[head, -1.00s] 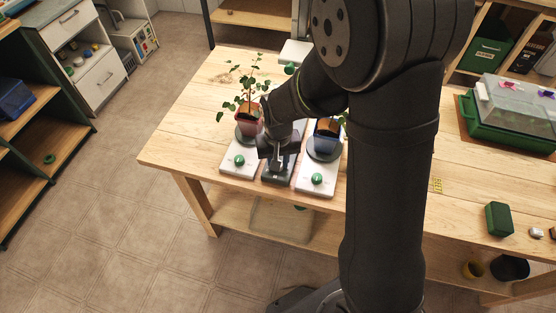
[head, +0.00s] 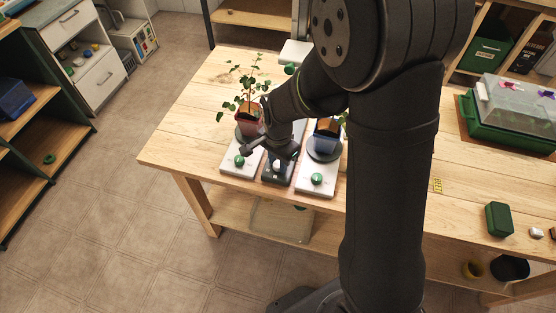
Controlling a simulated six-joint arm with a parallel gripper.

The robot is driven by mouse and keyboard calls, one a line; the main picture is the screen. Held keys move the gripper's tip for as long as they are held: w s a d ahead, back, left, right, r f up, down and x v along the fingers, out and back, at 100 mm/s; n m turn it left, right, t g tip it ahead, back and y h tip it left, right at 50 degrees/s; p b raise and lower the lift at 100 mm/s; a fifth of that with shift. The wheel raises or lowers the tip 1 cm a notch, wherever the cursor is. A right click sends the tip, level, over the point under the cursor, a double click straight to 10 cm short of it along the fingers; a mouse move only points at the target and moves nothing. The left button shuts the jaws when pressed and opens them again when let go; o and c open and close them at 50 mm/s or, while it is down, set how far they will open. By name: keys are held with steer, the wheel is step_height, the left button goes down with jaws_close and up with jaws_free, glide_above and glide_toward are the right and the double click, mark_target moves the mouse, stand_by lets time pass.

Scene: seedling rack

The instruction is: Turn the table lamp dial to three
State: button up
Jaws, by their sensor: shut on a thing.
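A dark box (head: 274,178) with a pale dial (head: 277,164) on its top stands at the table's front edge, between two white boxes with green knobs. No lamp shade or head shows on it, and the number the dial points to is too small to read. My gripper (head: 277,158) is above the dark box and shut on the dial. The fingertips are small, and my wrist hides the back of the box.
A green box (head: 498,219) and a covered green tray (head: 500,128) are at the right. The table (head: 190,130) is clear at the left.

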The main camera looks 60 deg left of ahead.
mark_target(278, 163)
steer(key=m, duration=0.4)
steer(key=shift+m, duration=0.3)
steer(key=m, duration=0.4)
steer(key=shift+m, duration=0.3)
steer(key=o, duration=1)
steer(key=shift+c, duration=0.2)
step_height(278, 163, up, 18)
steer(key=shift+f, duration=0.25)
